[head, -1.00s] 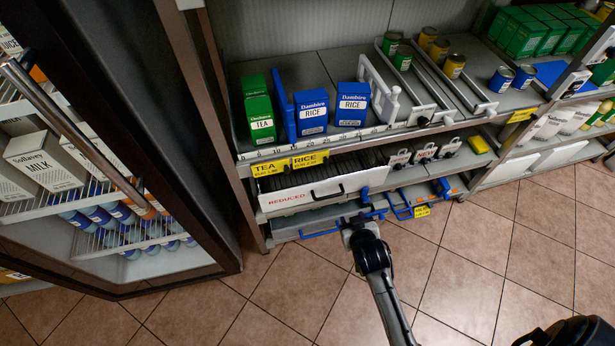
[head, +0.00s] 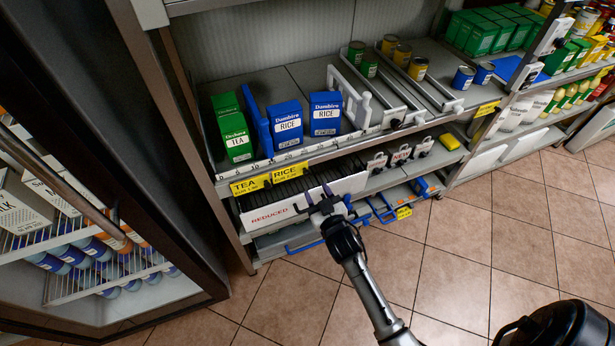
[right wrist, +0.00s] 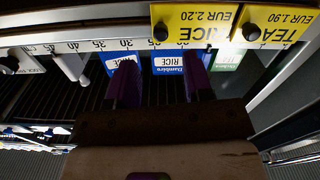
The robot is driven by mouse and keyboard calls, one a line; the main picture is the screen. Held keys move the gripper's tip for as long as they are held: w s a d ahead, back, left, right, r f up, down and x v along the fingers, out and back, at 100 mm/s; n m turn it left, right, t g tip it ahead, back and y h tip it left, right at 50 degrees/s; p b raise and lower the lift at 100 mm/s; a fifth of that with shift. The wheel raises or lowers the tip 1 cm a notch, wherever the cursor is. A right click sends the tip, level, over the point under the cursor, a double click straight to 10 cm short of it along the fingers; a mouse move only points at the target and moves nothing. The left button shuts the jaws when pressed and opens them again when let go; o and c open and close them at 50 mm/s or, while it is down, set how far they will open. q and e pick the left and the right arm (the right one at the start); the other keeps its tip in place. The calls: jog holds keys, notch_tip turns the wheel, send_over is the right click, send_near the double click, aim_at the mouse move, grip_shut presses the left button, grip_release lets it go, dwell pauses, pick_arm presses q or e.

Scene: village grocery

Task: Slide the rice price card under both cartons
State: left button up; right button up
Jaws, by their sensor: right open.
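The yellow rice price card (head: 290,171) hangs on the shelf's front rail, below the left blue rice carton (head: 287,126). The right rice carton (head: 325,114) stands beyond the card's right end. In the right wrist view the card (right wrist: 188,22) appears upside down, with the two rice cartons (right wrist: 168,63) (right wrist: 117,60) behind the rail. My right gripper (head: 325,196) is open and empty, in front of the REDUCED drawer, below and right of the card. Its fingers (right wrist: 160,82) are apart and not touching the card. My left gripper is not in view.
The yellow tea card (head: 248,185) adjoins the rice card on its left, below green tea cartons (head: 235,138). A blue divider (head: 256,125) separates tea from rice. A white divider (head: 350,100) stands right of the rice. The rail (head: 330,148) right of the rice card is bare of cards.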

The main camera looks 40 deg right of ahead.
aim_at(307, 175)
jog(key=b+x, duration=0.1)
jog(key=x, duration=0.4)
jog(key=shift+w, duration=0.25)
jog(key=shift+b+x, duration=0.4)
jog(key=shift+x, duration=0.45)
jog(key=shift+w, duration=0.1)
jog(key=shift+c, duration=0.4)
grip_shut()
